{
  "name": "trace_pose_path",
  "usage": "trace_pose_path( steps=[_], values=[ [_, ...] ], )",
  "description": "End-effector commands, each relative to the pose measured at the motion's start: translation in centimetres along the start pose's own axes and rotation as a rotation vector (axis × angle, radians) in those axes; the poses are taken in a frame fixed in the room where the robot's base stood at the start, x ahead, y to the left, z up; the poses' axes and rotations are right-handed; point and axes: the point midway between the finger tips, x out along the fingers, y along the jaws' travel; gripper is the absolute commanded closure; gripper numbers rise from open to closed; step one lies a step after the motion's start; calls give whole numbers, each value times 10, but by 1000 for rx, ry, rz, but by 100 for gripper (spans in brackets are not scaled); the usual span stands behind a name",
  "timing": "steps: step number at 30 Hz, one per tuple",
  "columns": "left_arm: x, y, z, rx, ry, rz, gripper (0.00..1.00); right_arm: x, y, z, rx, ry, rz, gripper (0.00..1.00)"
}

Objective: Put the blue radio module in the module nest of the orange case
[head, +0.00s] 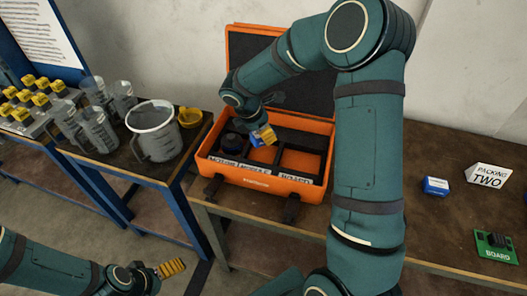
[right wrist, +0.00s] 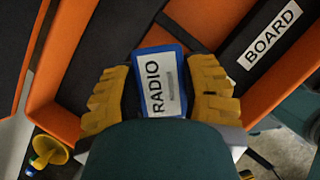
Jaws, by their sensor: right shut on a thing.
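The orange case (head: 262,182) stands open on the bench in the head view, its front strip labelled for motor, module and board. My right gripper (head: 262,138) reaches down to its middle compartment from above. In the right wrist view my right gripper (right wrist: 160,90) is shut on the blue radio module (right wrist: 160,82), its RADIO label facing the camera. The module also shows as a bit of blue in the head view (head: 256,141). Whether it touches the nest floor is hidden. My left gripper (head: 172,268) is low at the left, clear of the bench; its finger gap cannot be made out.
A dark round part (head: 233,143) sits in the case's left compartment. Another blue box (head: 436,186), a green board (head: 496,247) and a PACKING TWO sign (head: 488,177) are on the bench at right. A jug (head: 153,130) and a yellow funnel (head: 190,117) stand left.

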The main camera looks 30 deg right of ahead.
Motion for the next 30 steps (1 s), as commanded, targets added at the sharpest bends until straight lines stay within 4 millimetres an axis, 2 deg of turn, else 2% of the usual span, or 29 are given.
trace_pose_path(
  steps=[1,3,8,15,27,28,30],
  values=[
    [5,-2,0,0,2,0,0,12,-1,-5,-2,1,-4,92],
    [8,-3,-1,0,4,0,0,23,-1,-10,-1,1,-3,92],
    [11,-4,-2,0,6,0,0,35,0,-14,1,1,-2,92],
    [19,-7,-2,1,10,0,0,62,0,-26,-1,1,-1,92],
    [21,-8,-3,1,11,-1,0,67,0,-28,0,0,0,92],
    [20,-8,-3,1,11,-1,0,66,0,-27,1,0,-1,42],
    [20,-8,-3,1,11,-1,0,66,0,-27,1,0,-1,42]
  ],
)
